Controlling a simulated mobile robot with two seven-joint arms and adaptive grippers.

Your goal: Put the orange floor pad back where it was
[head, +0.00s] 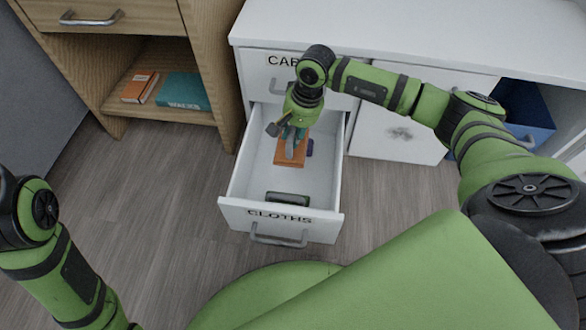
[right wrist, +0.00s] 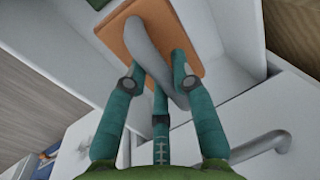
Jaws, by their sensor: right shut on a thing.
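The orange floor pad (head: 289,158) is a flat orange rectangle inside the open white drawer labelled CLOTHS (head: 240,178). My right gripper (head: 290,135) reaches down into this drawer from above. In the right wrist view its teal fingers (right wrist: 157,72) are shut on the grey strip-like handle across the pad (right wrist: 115,36). I cannot tell whether the pad touches the drawer floor. My left arm shows at the lower left, but its gripper is out of view.
A dark grey-green item (head: 287,198) lies near the drawer's front, and a small purple-blue thing (head: 310,147) sits beside the pad. A wooden shelf (head: 160,112) holds an orange book (head: 139,87) and a teal book (head: 183,92). A blue bin (head: 528,122) stands at right.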

